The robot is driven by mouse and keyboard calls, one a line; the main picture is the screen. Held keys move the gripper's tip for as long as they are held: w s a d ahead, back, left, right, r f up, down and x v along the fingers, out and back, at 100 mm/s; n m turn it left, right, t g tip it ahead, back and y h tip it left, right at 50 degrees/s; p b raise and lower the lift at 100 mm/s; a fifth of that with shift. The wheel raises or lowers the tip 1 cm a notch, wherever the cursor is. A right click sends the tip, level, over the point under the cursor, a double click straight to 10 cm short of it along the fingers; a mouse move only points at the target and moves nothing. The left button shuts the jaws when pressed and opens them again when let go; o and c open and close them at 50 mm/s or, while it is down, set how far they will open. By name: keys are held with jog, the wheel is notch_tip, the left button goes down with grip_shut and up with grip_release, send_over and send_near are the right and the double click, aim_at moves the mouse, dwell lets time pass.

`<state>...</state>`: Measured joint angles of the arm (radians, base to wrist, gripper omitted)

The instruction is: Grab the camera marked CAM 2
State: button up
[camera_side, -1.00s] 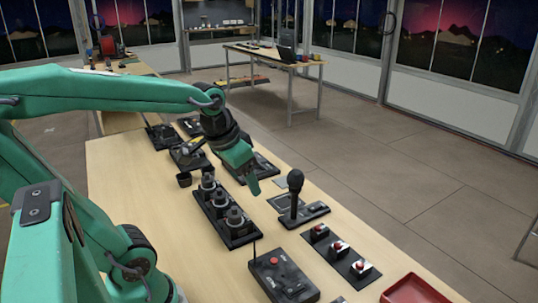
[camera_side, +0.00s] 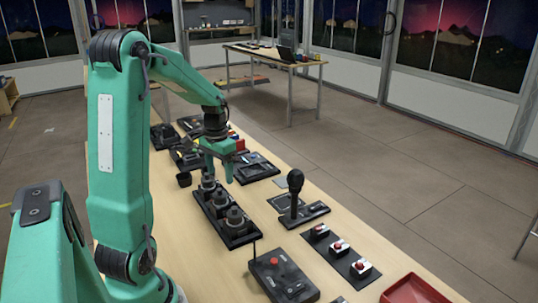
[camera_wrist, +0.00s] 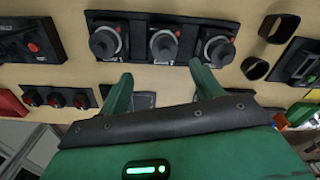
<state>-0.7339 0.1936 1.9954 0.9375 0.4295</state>
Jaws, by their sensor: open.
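Three small dark cameras stand upright in a row on a black rack: the far camera (camera_side: 208,182), the middle camera (camera_side: 219,198) and the near camera (camera_side: 236,217). The wrist view shows a left camera (camera_wrist: 104,42), a middle camera (camera_wrist: 163,45) and a right camera (camera_wrist: 217,48). I cannot read any CAM 2 mark. My green gripper (camera_side: 218,169) points down above the far end of the rack. In the wrist view my gripper (camera_wrist: 162,76) is open and empty, its fingers spread on either side of the middle camera's line, not around it.
A dark cup (camera_side: 184,179) stands left of the rack's far end.

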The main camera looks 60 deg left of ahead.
aim_at(220, 189)
jog(key=shift+s+a+f, duration=0.15)
jog(key=shift+a+f, duration=0.25)
jog(key=shift+a, duration=0.1)
jog(key=shift+f, duration=1.3)
jog(key=shift+d+f, duration=0.1)
jog(key=shift+f, duration=2.5)
jog(key=shift+c, duration=0.3)
jog(key=shift+r, duration=0.1)
grip_shut()
